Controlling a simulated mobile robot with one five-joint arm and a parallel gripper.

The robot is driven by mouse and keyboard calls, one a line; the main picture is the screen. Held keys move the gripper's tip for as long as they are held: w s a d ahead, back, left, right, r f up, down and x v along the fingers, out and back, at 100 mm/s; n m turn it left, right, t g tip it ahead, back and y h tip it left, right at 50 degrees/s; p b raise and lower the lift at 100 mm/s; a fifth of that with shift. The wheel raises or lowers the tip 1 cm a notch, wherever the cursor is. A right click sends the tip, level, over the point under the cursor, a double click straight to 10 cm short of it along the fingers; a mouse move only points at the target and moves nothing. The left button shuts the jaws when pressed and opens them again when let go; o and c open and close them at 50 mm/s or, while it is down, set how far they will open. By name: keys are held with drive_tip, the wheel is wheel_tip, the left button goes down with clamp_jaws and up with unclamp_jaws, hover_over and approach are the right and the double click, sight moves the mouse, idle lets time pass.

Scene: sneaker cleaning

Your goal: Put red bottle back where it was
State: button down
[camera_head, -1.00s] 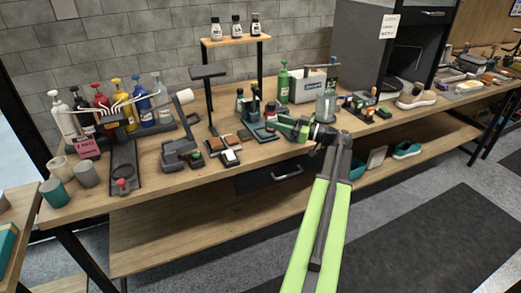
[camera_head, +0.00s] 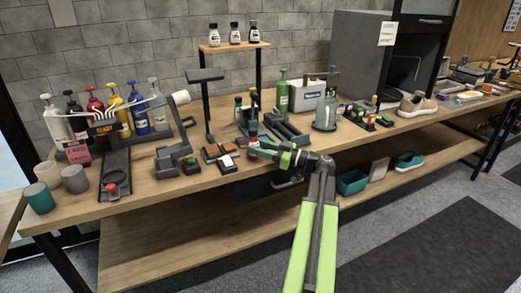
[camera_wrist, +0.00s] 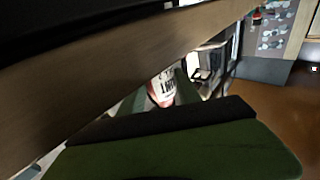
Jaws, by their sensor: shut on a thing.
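My gripper (camera_head: 258,147) is over the front edge of the workbench, pointing left, in the head view. In the wrist view its two dark green fingers (camera_wrist: 165,112) are shut on a small red bottle (camera_wrist: 162,90) with a white label bearing dark lettering. The fingers hide part of the bottle, and it is only a small reddish shape by the fingertips in the head view. A larger red pump bottle (camera_head: 96,104) stands in the row of pump bottles at the left of the bench.
The bench (camera_head: 215,180) is crowded. Small pads (camera_head: 227,162) lie left of my gripper, and a green bottle (camera_head: 282,92) and a clear jar (camera_head: 326,110) stand behind it. A raised shelf (camera_head: 234,46) holds three small bottles. The lower shelf (camera_head: 190,228) is mostly bare.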

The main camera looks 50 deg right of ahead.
drive_tip(key=shift+f+b, duration=0.3)
drive_tip(key=c, duration=0.9)
unclamp_jaws()
drive_tip(key=shift+o, duration=0.2)
drive_tip(key=shift+r, duration=0.15)
drive_tip(key=shift+s+r+p, duration=0.1)
drive_tip(key=shift+r+p, duration=0.25)
drive_tip(key=shift+p, duration=0.1)
drive_tip(key=b+v, duration=0.1)
drive_tip(key=v, duration=1.1)
drive_tip(key=shift+f+b, duration=0.25)
drive_tip(key=shift+b, duration=0.05)
